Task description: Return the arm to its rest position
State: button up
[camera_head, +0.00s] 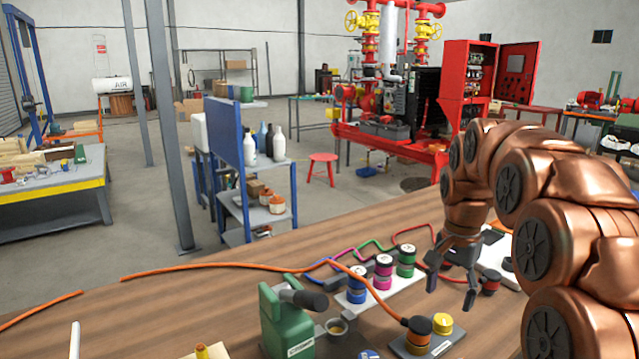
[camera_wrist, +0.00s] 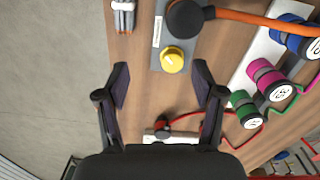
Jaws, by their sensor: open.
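My copper-coloured arm reaches in from the right in the head view and bends down over the wooden bench (camera_head: 200,295). My gripper (camera_head: 452,288) hangs above the bench near its far edge, with its dark fingers spread. In the wrist view my gripper (camera_wrist: 162,90) is open, and nothing is held between the fingers. Beyond the fingertips in that view lies a grey plate with a yellow knob (camera_wrist: 172,60) and an orange-cabled dark plug (camera_wrist: 186,18). In the head view the yellow knob (camera_head: 442,323) stands left of and nearer than my gripper.
A white strip carries blue (camera_head: 357,284), magenta (camera_head: 383,272) and green (camera_head: 406,260) connectors with coloured cables. A red plug (camera_head: 490,284) and white box lie beside my gripper.

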jog(key=s+a+f+n+g, duration=0.1)
jog(key=s+a+f+n, duration=0.2)
jog(key=s, duration=0.8)
jog(key=s+a+f+n, duration=0.2)
jog(key=s+f+n, duration=0.15)
jog(key=s, duration=0.75)
jog(key=s+a+f+n+g, duration=0.1)
jog(key=s+a+f+n, duration=0.2)
jog(key=s, duration=0.8)
jog(key=s+p+v, duration=0.2)
jog(key=p+v, duration=1)
jog(key=shift+d+r+t+p, duration=0.3)
jog(key=shift+d+r+p, duration=0.05)
jog(key=shift+d+r, duration=0.1)
jog(key=shift+s+f, duration=0.1)
jog(key=shift+s, duration=0.05)
